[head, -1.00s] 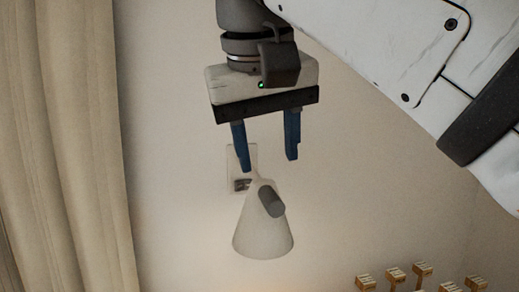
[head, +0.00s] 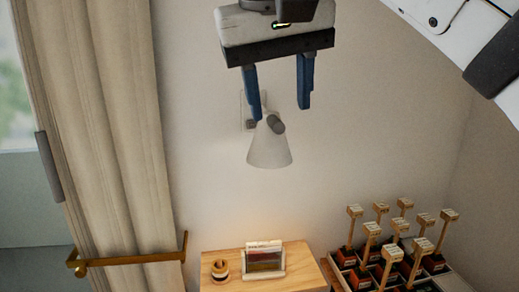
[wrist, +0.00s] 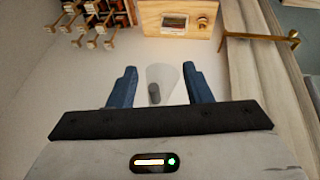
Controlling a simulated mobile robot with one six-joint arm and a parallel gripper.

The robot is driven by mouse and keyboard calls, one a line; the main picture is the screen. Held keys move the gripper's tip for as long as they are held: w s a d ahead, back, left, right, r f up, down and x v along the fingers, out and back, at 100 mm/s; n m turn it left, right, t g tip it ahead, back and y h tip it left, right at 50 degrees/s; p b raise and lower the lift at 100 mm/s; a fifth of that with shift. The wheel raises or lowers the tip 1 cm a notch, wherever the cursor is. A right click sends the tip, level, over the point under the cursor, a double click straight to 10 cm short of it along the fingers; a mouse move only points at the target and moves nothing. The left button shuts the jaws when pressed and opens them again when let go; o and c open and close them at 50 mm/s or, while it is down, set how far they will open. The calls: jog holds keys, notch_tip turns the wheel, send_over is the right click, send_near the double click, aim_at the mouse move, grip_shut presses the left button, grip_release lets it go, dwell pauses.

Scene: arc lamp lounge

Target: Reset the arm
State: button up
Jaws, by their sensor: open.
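My gripper (head: 279,92) hangs at the top middle of the head view, with its two blue fingers pointing down. The fingers are apart with nothing between them. In the wrist view my gripper (wrist: 164,85) also shows open and empty. A pale cone-shaped wall lamp (head: 268,148) with a grey knob is on the wall beyond the fingertips. The lamp also shows between the fingers in the wrist view (wrist: 162,76), and I see no grip on it.
A wooden shelf top (head: 225,252) below holds a small framed item (head: 264,260) and a small round roll (head: 220,268). A rack with several wooden-handled tools (head: 391,253) stands at the lower right. A beige curtain (head: 120,130) with a brass holdback (head: 130,261) hangs left.

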jog(key=w+d+f+g+b, duration=0.1)
jog(key=w+d+f, duration=0.15)
jog(key=f, duration=0.75)
jog(key=w+d+f+b, duration=0.1)
jog(key=d+f, duration=0.3)
jog(key=f, duration=0.6)
jog(key=s+d+f+m, duration=0.1)
jog(key=s+d+f, duration=0.2)
jog(key=f, duration=0.8)
jog(key=s+d+f+m+y+b, duration=0.1)
jog(key=s+d+f, duration=0.2)
jog(key=f, duration=0.8)
jog(key=shift+f+m, duration=0.3)
jog(key=shift+d, duration=0.1)
